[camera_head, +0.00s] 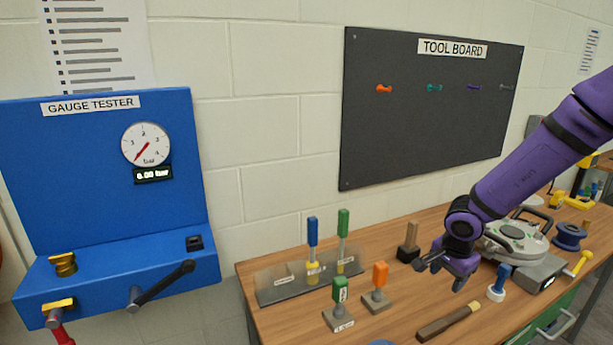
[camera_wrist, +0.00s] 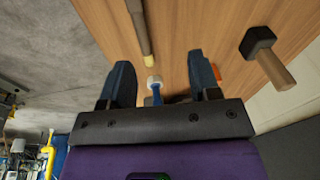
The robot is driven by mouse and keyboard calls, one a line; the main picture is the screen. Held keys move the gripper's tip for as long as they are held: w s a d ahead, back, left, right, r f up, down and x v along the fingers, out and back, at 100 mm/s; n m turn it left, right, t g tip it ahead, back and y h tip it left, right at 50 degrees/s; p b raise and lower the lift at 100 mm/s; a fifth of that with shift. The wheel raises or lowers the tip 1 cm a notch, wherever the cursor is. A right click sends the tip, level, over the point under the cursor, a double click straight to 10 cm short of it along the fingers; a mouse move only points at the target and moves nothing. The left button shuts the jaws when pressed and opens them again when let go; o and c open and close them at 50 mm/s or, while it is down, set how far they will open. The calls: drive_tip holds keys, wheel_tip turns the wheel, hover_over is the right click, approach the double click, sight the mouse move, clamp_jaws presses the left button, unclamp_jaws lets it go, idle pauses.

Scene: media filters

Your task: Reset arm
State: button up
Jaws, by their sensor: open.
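My purple arm reaches in from the right in the head view. My gripper (camera_head: 440,274) hangs above the wooden workbench, its fingers apart. In the wrist view my gripper (camera_wrist: 161,80) shows two dark blue fingers spread wide with nothing gripped. A blue-handled tool with a white end (camera_wrist: 154,82) shows between the fingers, on the bench beyond them; it also stands right of my gripper in the head view (camera_head: 499,284).
A blue gauge tester (camera_head: 100,200) reads 0.00 bar. A tool board (camera_head: 430,120) hangs behind.

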drive_tip(key=w+a+r+n+t+y, duration=0.1)
drive_tip(key=a+r+n+t, duration=0.2)
drive_tip(key=r, duration=0.5)
drive_tip(key=w+a+r+n+t, duration=0.1)
drive_tip(key=a+r+n+t, duration=0.2)
drive_tip(key=r, duration=0.4)
drive_tip(key=s+a+r+n+y, duration=0.2)
drive_tip(key=s+a+r+n, duration=0.3)
drive_tip(key=s+r, duration=0.4)
drive_tip(key=s+d+r+n+g+h, duration=0.1)
drive_tip(key=s+d+r, duration=0.1)
drive_tip(key=s, duration=0.7)
drive_tip(key=s+d+r+g+h, duration=0.1)
drive_tip(key=s+d+r, duration=0.1)
drive_tip(key=s, duration=0.7)
drive_tip(key=shift+s+d+r+n+g, duration=0.3)
drive_tip(key=shift+d+r+n, duration=0.1)
drive_tip(key=shift+d, duration=0.1)
